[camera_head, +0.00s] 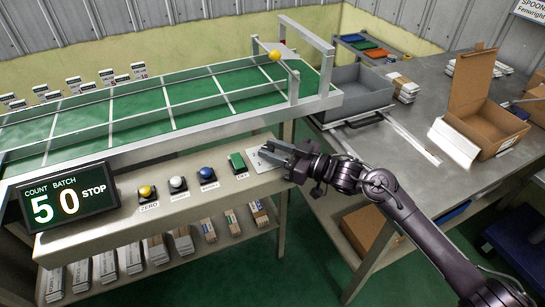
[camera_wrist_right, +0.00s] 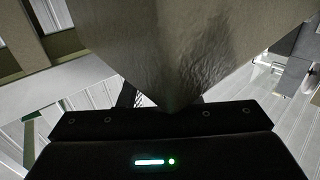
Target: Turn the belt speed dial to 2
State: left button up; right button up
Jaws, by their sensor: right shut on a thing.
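My right gripper (camera_head: 277,158) reaches in from the right and sits at the right end of the control ledge, over a pale label plate (camera_head: 257,160). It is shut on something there. The belt speed dial is hidden by the gripper in the head view, and its setting cannot be read. In the right wrist view a large dark grey surface fills the middle, too close to identify. The display (camera_head: 68,196) reads COUNT 5, BATCH 0, STOP. The green belt (camera_head: 140,105) lies behind the ledge. My left gripper is not in view.
Yellow (camera_head: 146,191), white (camera_head: 178,184), blue (camera_head: 207,175) and green (camera_head: 237,161) buttons line the ledge left of my right gripper. A grey bin (camera_head: 355,92) and an open cardboard box (camera_head: 487,115) stand on the right table. Packs (camera_head: 155,249) fill the lower shelf.

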jog(key=n+g+b, duration=0.1)
jog(key=n+g+y+b, duration=0.1)
jog(key=g+b, duration=0.1)
jog(key=shift+w+d+f, duration=0.1)
jog(key=shift+w, duration=0.15)
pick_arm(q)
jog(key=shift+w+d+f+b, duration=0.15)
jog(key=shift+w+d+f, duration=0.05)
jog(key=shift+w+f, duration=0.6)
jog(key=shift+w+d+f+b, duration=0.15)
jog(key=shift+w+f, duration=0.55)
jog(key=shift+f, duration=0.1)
pick_arm(e)
jog(key=shift+n+g+y, duration=0.3)
jog(key=shift+n+g, duration=0.1)
jog(key=shift+g, duration=0.2)
jog(key=o, duration=0.9)
jog(key=shift+o, duration=0.2)
